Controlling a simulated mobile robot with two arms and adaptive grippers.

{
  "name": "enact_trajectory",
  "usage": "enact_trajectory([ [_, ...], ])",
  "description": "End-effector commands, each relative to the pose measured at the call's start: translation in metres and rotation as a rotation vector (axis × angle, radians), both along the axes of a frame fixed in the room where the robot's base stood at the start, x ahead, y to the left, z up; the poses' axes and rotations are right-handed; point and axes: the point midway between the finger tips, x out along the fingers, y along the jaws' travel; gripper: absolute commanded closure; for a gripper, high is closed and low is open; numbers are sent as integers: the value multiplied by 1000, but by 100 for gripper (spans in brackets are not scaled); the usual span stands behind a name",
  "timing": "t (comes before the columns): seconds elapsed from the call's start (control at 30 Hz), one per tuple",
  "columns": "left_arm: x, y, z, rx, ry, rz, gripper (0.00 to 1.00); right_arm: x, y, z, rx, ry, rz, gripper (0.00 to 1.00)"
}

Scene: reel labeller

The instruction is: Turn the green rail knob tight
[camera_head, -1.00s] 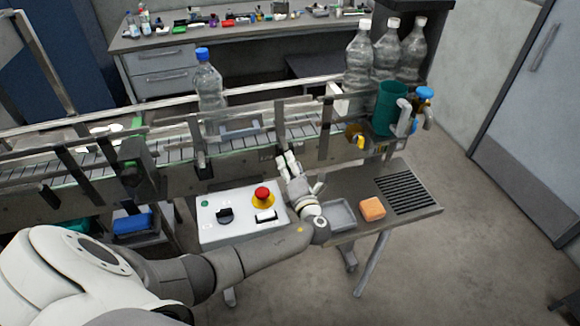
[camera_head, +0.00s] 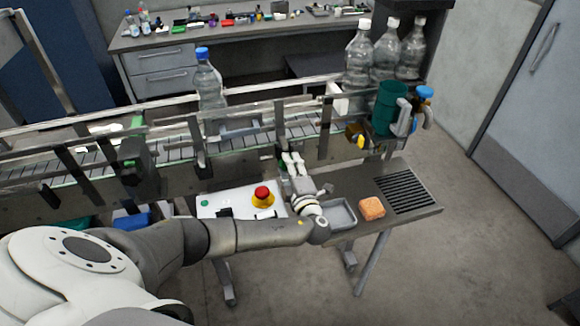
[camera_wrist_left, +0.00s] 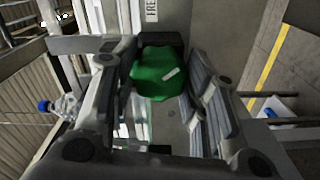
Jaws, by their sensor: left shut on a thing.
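The green rail knob (camera_wrist_left: 160,72) shows in the left wrist view as a rounded green block with a pale mark on it, in front of a dark mount. It sits between the two fingers of my left gripper (camera_wrist_left: 161,88), which is shut on it. In the head view my left gripper (camera_head: 292,160) is at the near side of the conveyor, above the control panel. My right gripper is not in view.
The conveyor (camera_head: 180,155) carries a clear bottle (camera_head: 209,90) with a blue cap. Below the gripper is a white control panel (camera_head: 235,201) with a red button (camera_head: 262,192). A side table holds a grey tray (camera_head: 341,215) and an orange block (camera_head: 372,207).

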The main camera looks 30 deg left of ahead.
Motion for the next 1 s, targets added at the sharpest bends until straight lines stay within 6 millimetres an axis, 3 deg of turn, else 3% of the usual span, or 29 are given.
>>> enact_trajectory([
  [0.83,0,-1,-1,48,59,-3,82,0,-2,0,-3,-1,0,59],
  [0.87,0,-1,-1,48,59,-2,55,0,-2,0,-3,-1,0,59],
  [1.0,0,-1,-1,48,58,-2,37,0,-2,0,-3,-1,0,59],
])
